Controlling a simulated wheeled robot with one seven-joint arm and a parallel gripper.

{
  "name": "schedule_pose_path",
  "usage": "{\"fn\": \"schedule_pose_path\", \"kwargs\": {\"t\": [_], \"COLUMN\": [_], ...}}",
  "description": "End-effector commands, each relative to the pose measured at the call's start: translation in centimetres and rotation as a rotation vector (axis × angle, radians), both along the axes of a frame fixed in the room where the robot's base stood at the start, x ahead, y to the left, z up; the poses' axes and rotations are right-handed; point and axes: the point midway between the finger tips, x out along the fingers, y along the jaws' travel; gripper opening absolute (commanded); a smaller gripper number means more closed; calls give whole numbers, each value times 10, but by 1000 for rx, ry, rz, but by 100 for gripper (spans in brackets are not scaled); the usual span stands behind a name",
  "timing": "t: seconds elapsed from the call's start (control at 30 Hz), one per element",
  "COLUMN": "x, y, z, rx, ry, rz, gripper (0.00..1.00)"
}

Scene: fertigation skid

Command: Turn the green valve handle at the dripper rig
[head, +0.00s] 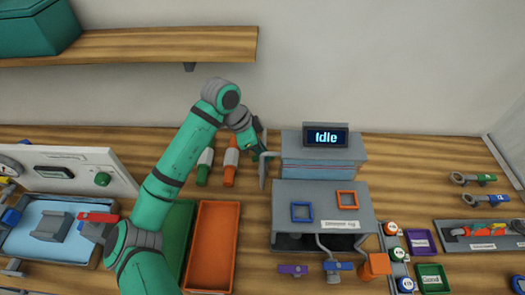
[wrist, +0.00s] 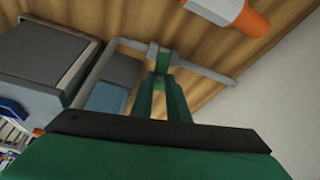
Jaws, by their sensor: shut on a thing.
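My gripper (wrist: 165,85) reaches down beside the grey dripper rig box, and its fingers are shut on the green valve handle (wrist: 164,58). The handle is mostly hidden between the fingers. It sits on a grey pipe (wrist: 205,68) that bends toward the box. In the head view, my gripper (head: 258,150) is at the left side of the rig (head: 323,168), by the upright grey pipe (head: 263,175). The handle's exact angle cannot be told.
Green (head: 205,162) and orange (head: 230,163) capped items stand just left of my gripper. An orange tray (head: 212,245) lies in front. Small valves and labelled bins lie to the right. A shelf (head: 130,46) hangs above left.

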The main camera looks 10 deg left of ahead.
Motion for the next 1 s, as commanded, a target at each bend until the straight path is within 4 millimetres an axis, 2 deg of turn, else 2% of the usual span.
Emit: {"fn": "schedule_pose_path", "kwargs": {"t": [0.5,1.0], "x": [-2,-2], "y": [0,1], "z": [-1,-1], "rx": [1,4], "ry": [3,4], "rz": [313,365], "gripper": [0,0]}}
